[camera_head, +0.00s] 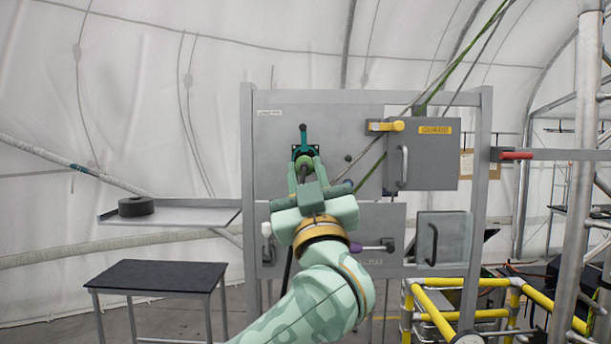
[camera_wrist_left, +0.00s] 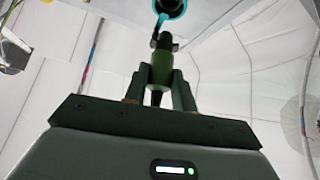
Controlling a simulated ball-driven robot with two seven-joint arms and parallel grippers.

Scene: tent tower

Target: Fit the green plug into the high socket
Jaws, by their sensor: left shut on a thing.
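The green plug (camera_head: 304,161) is held between the fingers of my left gripper (camera_head: 306,168), in front of the grey panel. In the left wrist view the green plug (camera_wrist_left: 161,68) stands upright between the fingers of the left gripper (camera_wrist_left: 160,88), its darker tip pointing up. The high socket (camera_head: 303,143), dark with teal edges, is on the upper panel just beyond the plug. It also shows as a teal-rimmed round opening (camera_wrist_left: 171,8) at the top of the left wrist view, slightly right of the plug tip. The plug tip appears outside the socket. My right gripper is not in view.
Right of the socket are a yellow handle (camera_head: 386,126) and a grey box (camera_head: 430,162) with a yellow label. A shelf (camera_head: 205,216) bears a black disc (camera_head: 136,206); a black-topped table (camera_head: 160,274) stands below.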

